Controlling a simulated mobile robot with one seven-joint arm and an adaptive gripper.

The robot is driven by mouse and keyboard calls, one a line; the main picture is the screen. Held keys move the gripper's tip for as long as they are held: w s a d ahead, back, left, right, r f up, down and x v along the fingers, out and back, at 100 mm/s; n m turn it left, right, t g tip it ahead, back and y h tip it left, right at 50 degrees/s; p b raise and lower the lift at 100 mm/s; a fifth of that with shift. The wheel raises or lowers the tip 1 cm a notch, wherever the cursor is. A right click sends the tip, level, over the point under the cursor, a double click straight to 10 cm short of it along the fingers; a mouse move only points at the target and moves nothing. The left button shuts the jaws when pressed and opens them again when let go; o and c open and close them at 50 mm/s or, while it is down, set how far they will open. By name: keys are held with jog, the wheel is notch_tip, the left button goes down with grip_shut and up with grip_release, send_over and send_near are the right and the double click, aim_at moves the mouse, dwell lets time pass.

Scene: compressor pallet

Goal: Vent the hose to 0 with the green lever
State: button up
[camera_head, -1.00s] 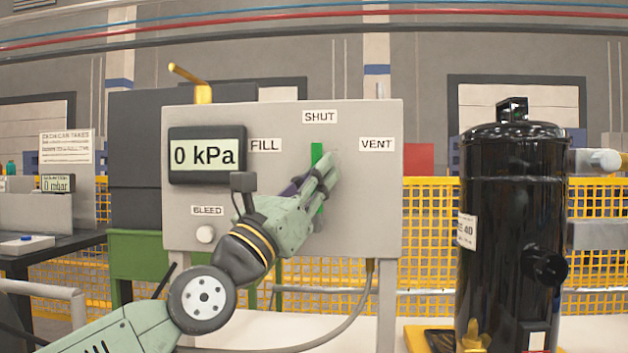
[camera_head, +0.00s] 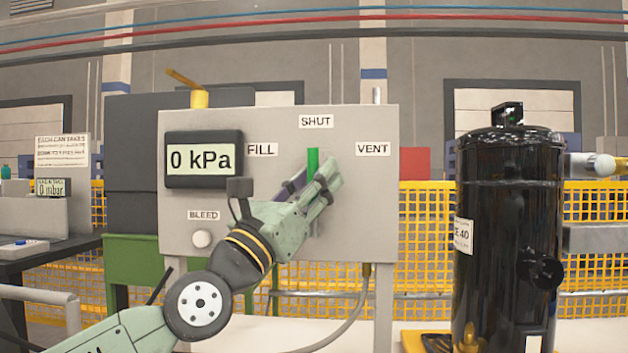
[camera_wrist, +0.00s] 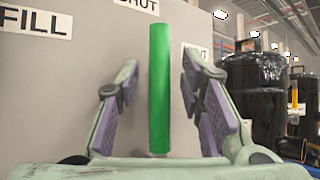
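The green lever (camera_head: 313,162) on the grey panel stands upright under the SHUT label (camera_head: 316,121). The VENT label (camera_head: 373,149) is to its right and the FILL label (camera_head: 262,149) to its left. The panel display (camera_head: 204,158) reads 0 kPa. My gripper (camera_head: 318,178) is in front of the lever and hides its lower part in the head view. In the wrist view the green lever (camera_wrist: 160,88) stands between the two spread fingers of my gripper (camera_wrist: 159,66), with gaps on both sides.
A BLEED knob (camera_head: 202,239) is at the panel's lower left. A hose (camera_head: 352,312) hangs from the panel's underside. A black tank (camera_head: 508,235) stands to the right, before a yellow mesh fence (camera_head: 425,230). A dark bench (camera_head: 50,252) is at left.

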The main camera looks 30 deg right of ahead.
jog(key=shift+a+f, duration=0.15)
jog(key=shift+a, duration=0.1)
jog(key=s+a, duration=0.5)
jog(key=a, duration=0.6)
jog(key=shift+a+f, duration=0.2)
jog(key=shift+a, duration=0.1)
